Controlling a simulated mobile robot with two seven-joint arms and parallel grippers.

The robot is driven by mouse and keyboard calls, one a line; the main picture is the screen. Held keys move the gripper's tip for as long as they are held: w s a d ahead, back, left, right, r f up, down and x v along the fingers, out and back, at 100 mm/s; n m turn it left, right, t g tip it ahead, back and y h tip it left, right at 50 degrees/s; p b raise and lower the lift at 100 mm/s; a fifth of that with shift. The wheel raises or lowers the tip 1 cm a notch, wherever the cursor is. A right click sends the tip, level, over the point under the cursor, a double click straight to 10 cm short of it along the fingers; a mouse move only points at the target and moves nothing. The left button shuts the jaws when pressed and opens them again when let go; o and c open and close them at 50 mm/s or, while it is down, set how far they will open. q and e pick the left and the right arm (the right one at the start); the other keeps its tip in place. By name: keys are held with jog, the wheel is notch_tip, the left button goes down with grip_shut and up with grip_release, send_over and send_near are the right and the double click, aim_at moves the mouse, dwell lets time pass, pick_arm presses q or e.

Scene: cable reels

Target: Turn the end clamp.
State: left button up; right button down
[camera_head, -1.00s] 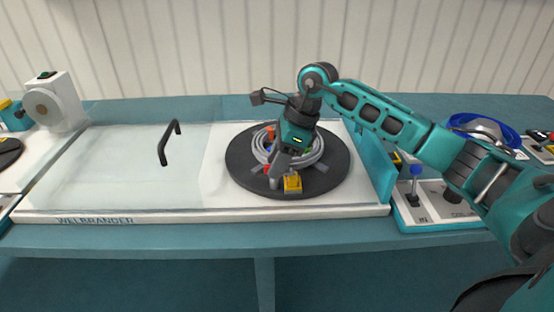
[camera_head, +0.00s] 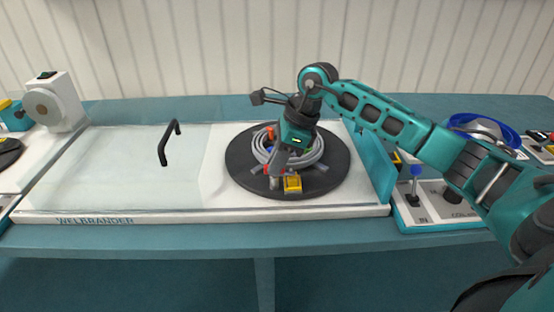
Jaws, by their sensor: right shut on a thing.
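A round black turntable (camera_head: 329,182) carries a coil of grey cable (camera_head: 318,154). At the coil's front edge is a clamp-like fitting with a yellow block (camera_head: 292,184) and a red part beside it; I take it for the end clamp. My right gripper (camera_head: 275,181) reaches down over the coil from the right and is shut on the fitting's red part, just left of the yellow block. The fingers and hand hide most of the red part and the coil's middle. My left gripper is not in view.
A clear cover with a black handle (camera_head: 168,144) lies left of the turntable. A white machine head (camera_head: 54,102) stands at far left. Right are a teal upright panel (camera_head: 372,164), a control box with a blue-knobbed lever (camera_head: 414,187) and a blue reel (camera_head: 484,128).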

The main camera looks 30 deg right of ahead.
jog(key=m+t+h, duration=0.1)
jog(key=m, duration=0.3)
jog(key=shift+s+a+m, duration=0.1)
jog(key=shift+m, duration=0.3)
jog(key=m+h, duration=0.1)
jog(key=m, duration=0.1)
jog(key=m+t+b, duration=0.1)
jog(key=m, duration=0.1)
jog(key=shift+a+m+h, duration=0.15)
jog(key=shift+m+h, duration=0.15)
jog(key=shift+h, duration=0.1)
jog(key=m+h+b, duration=0.1)
jog(key=m, duration=0.2)
jog(key=shift+a+m, duration=0.1)
jog(key=shift+m, duration=0.2)
jog(key=shift+m+h, duration=0.7)
jog(key=shift+m, duration=0.5)
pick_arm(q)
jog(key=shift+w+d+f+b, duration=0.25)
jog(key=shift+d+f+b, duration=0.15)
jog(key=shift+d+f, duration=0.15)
pick_arm(e)
jog(key=shift+m+h, duration=0.4)
jog(key=shift+m, duration=0.7)
